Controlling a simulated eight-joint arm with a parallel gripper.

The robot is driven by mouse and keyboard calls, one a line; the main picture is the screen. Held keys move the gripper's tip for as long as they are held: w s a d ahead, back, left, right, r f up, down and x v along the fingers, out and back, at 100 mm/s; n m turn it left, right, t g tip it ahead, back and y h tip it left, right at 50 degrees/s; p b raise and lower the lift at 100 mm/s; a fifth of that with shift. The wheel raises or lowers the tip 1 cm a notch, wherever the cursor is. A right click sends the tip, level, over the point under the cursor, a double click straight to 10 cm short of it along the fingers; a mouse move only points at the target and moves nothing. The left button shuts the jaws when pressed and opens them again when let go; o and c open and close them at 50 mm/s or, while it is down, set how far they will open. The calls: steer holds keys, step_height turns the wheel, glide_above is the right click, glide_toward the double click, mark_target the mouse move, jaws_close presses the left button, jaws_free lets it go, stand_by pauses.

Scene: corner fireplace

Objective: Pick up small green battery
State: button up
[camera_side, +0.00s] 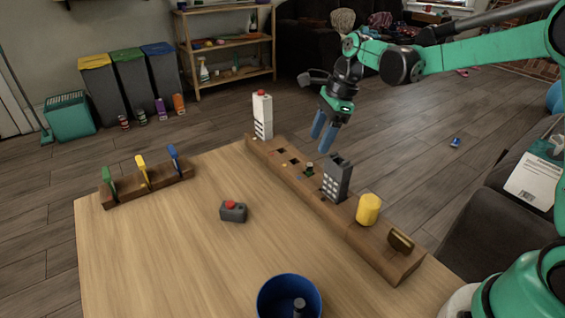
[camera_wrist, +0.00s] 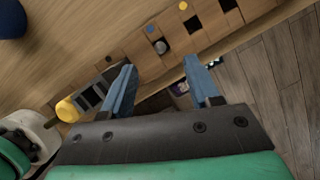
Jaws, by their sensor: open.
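A small upright piece with a greenish top (camera_side: 309,168) stands in a slot of the long wooden holder (camera_side: 368,247); it looks like the small green battery, but it is too small to be sure. In the wrist view a small round grey-green end (camera_wrist: 160,47) shows in the same slot row, just beyond and between the fingertips. My gripper (camera_side: 323,131) is open and empty, its blue fingers pointing down above the far side of the holder. In the wrist view my gripper (camera_wrist: 159,64) has its two fingers spread apart.
A grey keypad device (camera_side: 336,178), a yellow cylinder (camera_side: 368,210) and a white device (camera_side: 262,115) stand in the holder. Two empty square slots (camera_side: 287,155) lie left of the small piece. A red-button box (camera_side: 233,211) and a blue cup (camera_side: 289,291) sit on the table.

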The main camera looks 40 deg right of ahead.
mark_target(310, 163)
steer(key=shift+x, duration=3)
steer(key=shift+d, duration=0.1)
jaws_close()
